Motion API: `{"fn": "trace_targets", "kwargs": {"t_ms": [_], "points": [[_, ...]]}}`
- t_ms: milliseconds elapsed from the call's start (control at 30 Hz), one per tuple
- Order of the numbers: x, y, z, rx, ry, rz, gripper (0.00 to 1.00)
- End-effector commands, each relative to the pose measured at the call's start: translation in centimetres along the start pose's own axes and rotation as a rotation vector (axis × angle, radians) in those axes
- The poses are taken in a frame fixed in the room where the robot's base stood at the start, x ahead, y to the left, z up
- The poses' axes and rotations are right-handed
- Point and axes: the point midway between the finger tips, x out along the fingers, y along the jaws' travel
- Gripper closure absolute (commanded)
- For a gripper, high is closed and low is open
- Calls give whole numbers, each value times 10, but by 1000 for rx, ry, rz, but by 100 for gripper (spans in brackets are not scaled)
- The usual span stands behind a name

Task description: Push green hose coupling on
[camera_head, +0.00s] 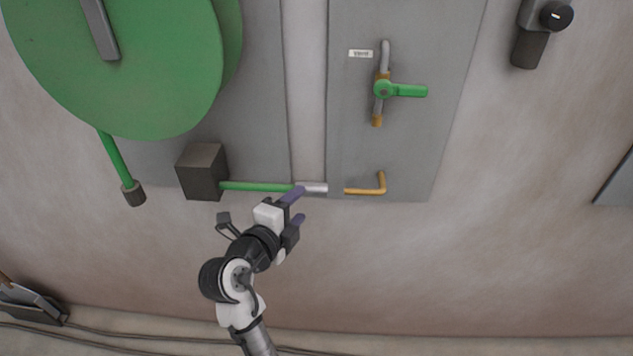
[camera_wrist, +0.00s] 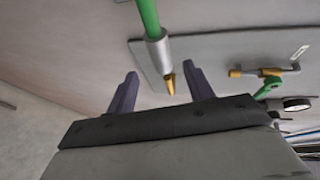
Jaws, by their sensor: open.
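The green hose (camera_head: 255,187) runs right from a dark box on the wall and ends in a silver coupling (camera_head: 313,188). A brass elbow pipe (camera_head: 362,191) points at the coupling, with a small gap between them in the head view. My gripper (camera_head: 299,206) is open, its upper finger overlapping the hose just left of the coupling. In the wrist view, the coupling (camera_wrist: 159,52) shows between the two spread fingers, and the brass tip (camera_wrist: 170,84) shows at its end. I cannot tell whether the coupling lies fully inside the jaws.
A green valve handle (camera_head: 406,90) sits on brass piping on the grey panel (camera_head: 440,60) above. A large green reel (camera_head: 150,60) is at the upper left, with a second green hose (camera_head: 115,160) hanging from it. The dark box (camera_head: 202,172) is left of my gripper. Bare wall lies to the lower right.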

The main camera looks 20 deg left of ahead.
Motion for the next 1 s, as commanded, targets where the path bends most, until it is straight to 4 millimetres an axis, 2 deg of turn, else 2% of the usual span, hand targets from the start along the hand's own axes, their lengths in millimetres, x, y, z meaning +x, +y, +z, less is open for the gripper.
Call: {"fn": "trace_targets", "kwargs": {"t_ms": [200, 400, 600, 867, 900, 1000], "points": [[48, -4, -1, -1, 2, 1, 48], [80, -3, 0, -1, 1, 1, 48], [95, -2, 0, 0, -1, -1, 48], [96, -1, 0, 0, -2, -1, 48], [96, -1, 0, 0, -2, -1, 49], [96, -1, 0, 0, -2, -1, 62]]}}
